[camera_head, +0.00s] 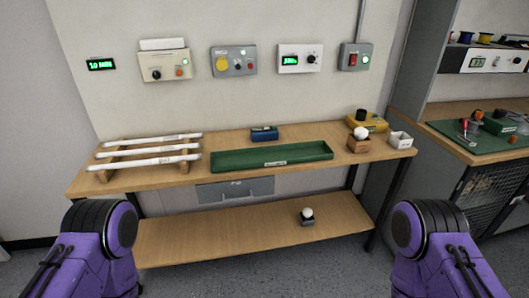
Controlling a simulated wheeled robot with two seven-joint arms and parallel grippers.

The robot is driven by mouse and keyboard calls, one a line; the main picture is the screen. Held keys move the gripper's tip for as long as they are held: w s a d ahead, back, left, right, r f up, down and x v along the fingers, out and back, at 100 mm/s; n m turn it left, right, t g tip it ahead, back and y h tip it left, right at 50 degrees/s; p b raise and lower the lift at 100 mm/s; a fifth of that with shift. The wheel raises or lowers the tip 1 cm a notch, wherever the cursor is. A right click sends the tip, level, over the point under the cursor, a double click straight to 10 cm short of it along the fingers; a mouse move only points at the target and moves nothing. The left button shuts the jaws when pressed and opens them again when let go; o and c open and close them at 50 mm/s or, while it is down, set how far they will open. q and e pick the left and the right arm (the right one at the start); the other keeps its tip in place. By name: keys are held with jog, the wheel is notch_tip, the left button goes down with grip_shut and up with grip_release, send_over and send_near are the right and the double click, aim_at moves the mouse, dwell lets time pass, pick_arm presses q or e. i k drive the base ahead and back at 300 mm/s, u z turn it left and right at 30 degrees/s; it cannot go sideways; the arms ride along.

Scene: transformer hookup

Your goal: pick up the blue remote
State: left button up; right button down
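A small dark blue box-like thing (264,134), the only blue thing I see on the bench that could be the blue remote, lies near the back edge of the wooden bench (225,147). It sits behind a long green tray (233,160) and is apart from it. Its top is too small to make out details. Neither of my grippers is in view. Only purple and black parts of my two arms show at the lower left and lower right, well short of the bench.
A rack with several white tubes (150,151) stands at the bench's left. A yellow device (366,122), a wooden block with a white ball (359,143) and a white box (400,140) stand at the right. Control boxes (234,61) hang on the wall. A lower shelf (230,235) is mostly clear.

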aim_at(257, 134)
jog(key=u, duration=0.65)
jog(key=k, duration=0.15)
jog(key=z, duration=1.5)
jog(key=i, duration=1.3)
jog(key=u, duration=0.7)
